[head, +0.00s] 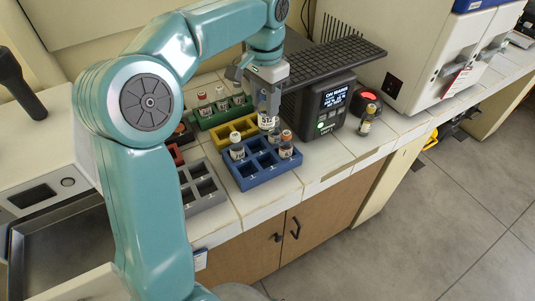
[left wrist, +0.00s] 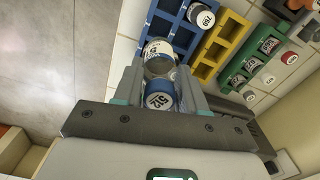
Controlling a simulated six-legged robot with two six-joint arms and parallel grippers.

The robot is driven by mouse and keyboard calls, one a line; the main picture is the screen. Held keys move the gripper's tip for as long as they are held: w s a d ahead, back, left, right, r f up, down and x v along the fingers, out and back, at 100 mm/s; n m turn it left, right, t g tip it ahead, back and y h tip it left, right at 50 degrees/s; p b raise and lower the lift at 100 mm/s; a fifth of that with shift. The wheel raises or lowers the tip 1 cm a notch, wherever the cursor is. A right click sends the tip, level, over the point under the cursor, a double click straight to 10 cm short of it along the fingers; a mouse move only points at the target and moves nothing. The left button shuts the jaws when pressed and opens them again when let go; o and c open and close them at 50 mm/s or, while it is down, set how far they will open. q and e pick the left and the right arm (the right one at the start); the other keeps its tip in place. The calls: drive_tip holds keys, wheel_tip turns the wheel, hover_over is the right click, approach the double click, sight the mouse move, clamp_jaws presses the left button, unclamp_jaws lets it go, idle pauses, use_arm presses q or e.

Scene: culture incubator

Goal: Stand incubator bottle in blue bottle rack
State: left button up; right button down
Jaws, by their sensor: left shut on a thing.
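My left gripper (head: 268,108) is shut on a small bottle (head: 267,123) and holds it over the back part of the blue bottle rack (head: 263,182). The blue rack also shows there (left wrist: 156,22). Whether the held bottle touches the rack is unclear. My right gripper is out of view.
Behind the blue rack are a yellow rack (head: 226,136) and a green rack (head: 204,123) with several bottles. A grey rack (head: 207,203) is at left. A black device with a display (head: 330,107) stands at right, with another bottle (head: 366,122) near it. The counter's front edge is close.

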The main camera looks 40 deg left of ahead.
sight(265, 112)
use_arm(q)
wheel_tip(265, 112, down, 16)
drive_tip(key=shift+r+b, duration=0.1)
drive_tip(key=shift+b, duration=0.2)
drive_tip(key=o, duration=1.1)
drive_tip(key=shift+w+f, duration=0.1)
drive_tip(key=shift+f, duration=0.1)
drive_tip(key=shift+o, duration=0.2)
drive_tip(key=shift+r, duration=0.1)
wheel_tip(265, 112, up, 12)
drive_tip(key=shift+r+p, duration=0.15)
drive_tip(key=shift+p, duration=0.15)
